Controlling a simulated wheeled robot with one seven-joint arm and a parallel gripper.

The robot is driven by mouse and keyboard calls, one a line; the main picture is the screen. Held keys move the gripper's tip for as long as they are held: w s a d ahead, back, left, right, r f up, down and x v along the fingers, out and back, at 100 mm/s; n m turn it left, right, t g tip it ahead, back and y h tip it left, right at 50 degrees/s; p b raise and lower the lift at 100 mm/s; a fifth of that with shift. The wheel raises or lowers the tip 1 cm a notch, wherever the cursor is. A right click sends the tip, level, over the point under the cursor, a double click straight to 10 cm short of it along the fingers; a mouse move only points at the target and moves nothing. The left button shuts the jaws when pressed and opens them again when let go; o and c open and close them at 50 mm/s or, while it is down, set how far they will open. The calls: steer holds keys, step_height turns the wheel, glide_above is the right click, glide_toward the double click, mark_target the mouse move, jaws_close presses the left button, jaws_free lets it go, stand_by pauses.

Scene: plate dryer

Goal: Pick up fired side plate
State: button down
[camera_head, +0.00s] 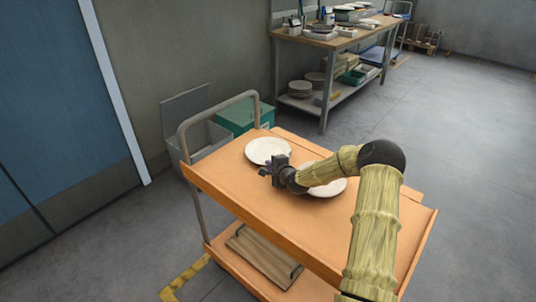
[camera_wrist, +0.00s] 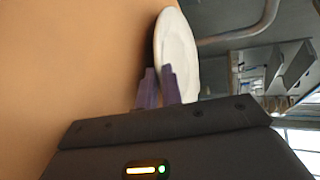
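Two white plates lie on the orange top of the cart. The far plate (camera_head: 266,149) is near the cart's handle end. The near plate (camera_head: 327,187) is partly hidden by my arm. My gripper (camera_head: 270,170) is low over the cart top, at the near rim of the far plate. In the wrist view, one plate (camera_wrist: 176,45) shows nearly edge-on just beyond my fingertips (camera_wrist: 159,78). The fingers look close together, with the plate's rim behind or between them. I cannot tell whether they touch it. Nothing shows which plate is fired.
The cart (camera_head: 240,205) has a raised metal handle (camera_head: 215,105) and a lower shelf with a wooden tray (camera_head: 262,257). A teal box (camera_head: 240,117) stands behind it. A loaded workbench (camera_head: 325,40) is farther back. Floor to the right is clear.

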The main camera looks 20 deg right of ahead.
steer(key=shift+r, duration=0.1)
step_height(320, 180, up, 10)
stand_by(0.6)
